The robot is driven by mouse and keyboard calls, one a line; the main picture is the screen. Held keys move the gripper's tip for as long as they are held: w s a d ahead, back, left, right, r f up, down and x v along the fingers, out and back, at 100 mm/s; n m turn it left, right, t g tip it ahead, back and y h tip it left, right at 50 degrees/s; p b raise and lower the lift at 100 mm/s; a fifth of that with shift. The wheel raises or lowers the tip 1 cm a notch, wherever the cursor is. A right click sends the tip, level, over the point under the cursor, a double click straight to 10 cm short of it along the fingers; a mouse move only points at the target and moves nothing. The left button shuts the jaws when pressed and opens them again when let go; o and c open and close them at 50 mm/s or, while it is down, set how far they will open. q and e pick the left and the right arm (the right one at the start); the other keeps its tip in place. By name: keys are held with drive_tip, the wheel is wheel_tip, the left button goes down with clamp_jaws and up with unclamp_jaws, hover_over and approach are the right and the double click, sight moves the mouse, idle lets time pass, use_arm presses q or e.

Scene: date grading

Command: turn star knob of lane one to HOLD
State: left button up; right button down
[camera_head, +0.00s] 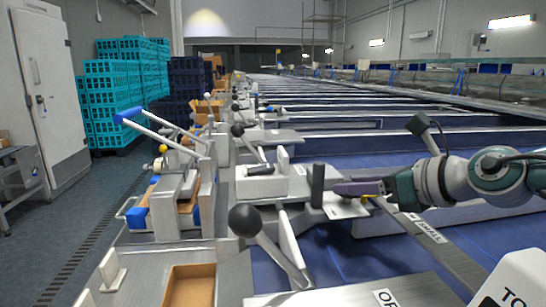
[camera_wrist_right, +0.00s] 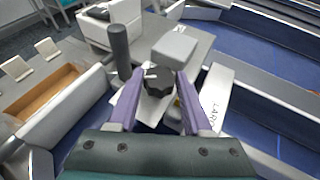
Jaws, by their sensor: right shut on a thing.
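The dark star knob (camera_wrist_right: 157,80) sits on a small pale plate in the right wrist view. My right gripper (camera_wrist_right: 157,76) has its two purple fingers on either side of the knob, shut on it. In the head view the right gripper (camera_head: 340,187) reaches in from the right, low over a pale plate (camera_head: 346,209) beside a dark upright post (camera_head: 318,185). The knob is hidden by the fingers there. The writing on the knob's plate is too small to read, so I cannot tell its setting. My left gripper is not in view.
A lever with a black ball (camera_head: 245,220) stands left of the right gripper. A grey block (camera_wrist_right: 175,48) stands just beyond the knob. A tan tray (camera_head: 190,286) lies at the front left. Blue lanes (camera_head: 345,250) run nearby. Teal crates (camera_head: 125,90) stack at the back left.

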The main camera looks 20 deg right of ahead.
drive_tip(key=shift+a+r+m+h+p, duration=0.15)
drive_tip(key=shift+m+h+p, duration=0.75)
drive_tip(key=shift+p, duration=0.95)
drive_tip(key=shift+a+r+m+h+p, duration=0.15)
drive_tip(key=shift+m+h+p, duration=0.7)
drive_tip(key=shift+p, duration=1.05)
drive_tip(key=shift+a+m+h+p, duration=0.2)
drive_tip(key=shift+m+h+p, duration=0.65)
drive_tip(key=shift+p, duration=1)
drive_tip(key=shift+a+f+m+h, duration=0.1)
drive_tip(key=shift+f+m+h, duration=0.15)
drive_tip(key=shift+m+h, duration=0.7)
drive_tip(key=m+h, duration=0.1)
drive_tip(key=m+g+h+b, duration=0.1)
drive_tip(key=h, duration=0.1)
drive_tip(key=shift+w+a+f+g, duration=0.15)
drive_tip(key=shift+f+g, duration=0.05)
drive_tip(key=shift+g, duration=0.1)
drive_tip(key=shift+m+g+h+b, duration=1)
drive_tip(key=shift+m+h+b, duration=0.15)
drive_tip(key=shift+m+b, duration=0.1)
drive_tip(key=shift+r, duration=0.1)
drive_tip(key=shift+c, duration=1.6)
unclamp_jaws()
drive_tip(key=shift+w, duration=0.1)
drive_tip(key=shift+a+r, duration=0.1)
drive_tip(key=shift+r, duration=0.1)
